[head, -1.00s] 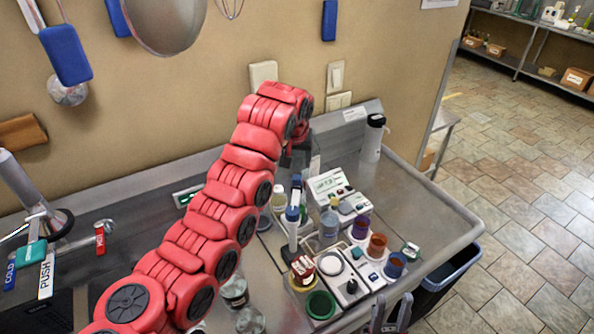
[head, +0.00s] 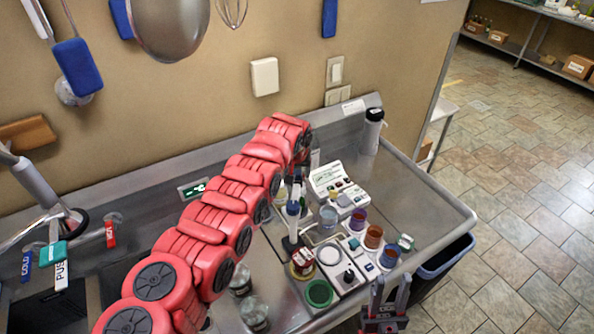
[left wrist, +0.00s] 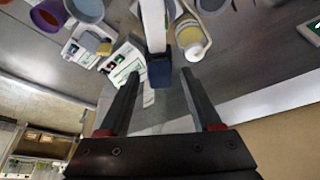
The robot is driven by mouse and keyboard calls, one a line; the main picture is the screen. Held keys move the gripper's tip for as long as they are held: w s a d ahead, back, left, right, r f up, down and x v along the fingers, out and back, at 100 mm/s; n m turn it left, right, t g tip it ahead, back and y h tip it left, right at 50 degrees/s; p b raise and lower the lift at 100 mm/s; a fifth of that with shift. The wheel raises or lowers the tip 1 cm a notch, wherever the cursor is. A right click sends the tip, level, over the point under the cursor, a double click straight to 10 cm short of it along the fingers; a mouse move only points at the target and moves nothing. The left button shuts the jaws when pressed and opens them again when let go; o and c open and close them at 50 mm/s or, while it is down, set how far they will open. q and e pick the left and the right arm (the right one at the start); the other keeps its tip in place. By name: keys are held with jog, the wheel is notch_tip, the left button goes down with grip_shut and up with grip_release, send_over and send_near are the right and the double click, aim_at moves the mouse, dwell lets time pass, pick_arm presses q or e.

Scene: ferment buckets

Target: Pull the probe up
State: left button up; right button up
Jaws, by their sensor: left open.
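A slim upright piece with a dark blue top, which looks like the probe, stands among the cups in the head view (head: 293,208). In the left wrist view, its blue block (left wrist: 159,72) is at the end of a pale shaft. My left gripper (left wrist: 160,82) is open, with one finger on each side of the blue block; I cannot tell whether they touch it. In the head view the left gripper is mostly hidden behind my red arm. My right gripper (head: 387,290) is at the bottom edge, fingers apart and empty, away from the probe.
Purple (head: 357,218) and brown-red (head: 373,236) cups stand right of the probe. A white device (head: 326,178) lies behind them. A green-lidded jar (head: 319,293) and glass jars (head: 254,313) stand in front. The counter's right part is clear.

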pick_arm(q)
grip_shut()
dwell(1.3)
